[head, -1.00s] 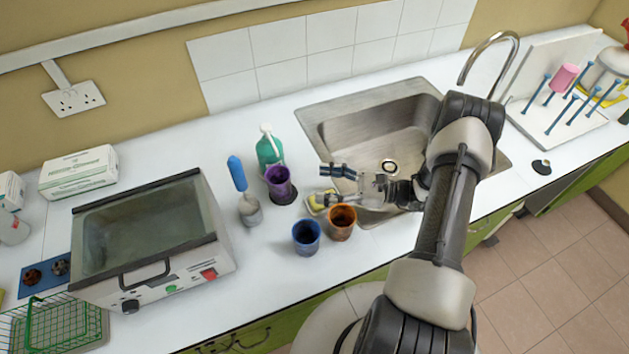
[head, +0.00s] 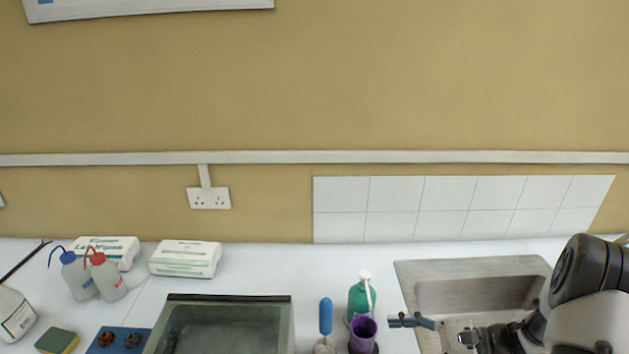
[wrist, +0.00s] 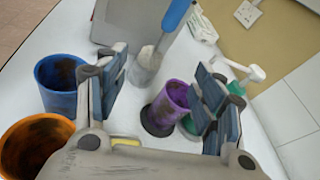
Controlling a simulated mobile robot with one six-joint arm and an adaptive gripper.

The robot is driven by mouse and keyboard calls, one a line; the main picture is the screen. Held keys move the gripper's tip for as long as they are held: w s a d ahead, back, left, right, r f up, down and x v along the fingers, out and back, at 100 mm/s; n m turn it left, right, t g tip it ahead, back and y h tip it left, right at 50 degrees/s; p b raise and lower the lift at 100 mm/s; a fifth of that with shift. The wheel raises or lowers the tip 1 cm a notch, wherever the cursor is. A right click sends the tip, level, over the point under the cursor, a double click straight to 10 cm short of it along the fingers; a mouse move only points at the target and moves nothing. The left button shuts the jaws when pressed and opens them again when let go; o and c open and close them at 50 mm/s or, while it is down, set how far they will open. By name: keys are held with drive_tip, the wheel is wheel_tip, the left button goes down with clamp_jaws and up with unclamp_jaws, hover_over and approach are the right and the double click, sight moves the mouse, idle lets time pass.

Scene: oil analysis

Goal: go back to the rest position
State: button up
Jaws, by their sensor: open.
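My gripper (head: 438,330) is open and empty, at the lower right of the head view in front of the sink. In the wrist view the two fingers of my gripper (wrist: 160,78) stand wide apart. A purple cup (wrist: 170,105) shows between and beyond them, standing on a dark round base. It also shows in the head view (head: 362,333). A blue cup (wrist: 58,80) and an orange cup (wrist: 35,145) stand to the left in the wrist view. The lower part of my arm is out of the head view.
The metal sink (head: 470,268) lies behind my gripper. A green pump bottle (head: 361,296) and a blue-handled brush (head: 325,318) stand near the purple cup. A glass-lidded bath (head: 225,325), wash bottles (head: 108,277) and cartons (head: 185,258) are to the left.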

drive_tip(key=s+a+r+n+g+h, duration=0.4)
drive_tip(key=s+a+r+n, duration=0.15)
drive_tip(key=r, duration=0.25)
drive_tip(key=s+r+n+t+h, duration=0.5)
drive_tip(key=s+r+n+h, duration=0.6)
drive_tip(key=s, duration=0.3)
drive_tip(key=shift+s+d+r+n, duration=0.2)
drive_tip(key=shift+s+d+n, duration=0.15)
drive_tip(key=shift+n, duration=0.4)
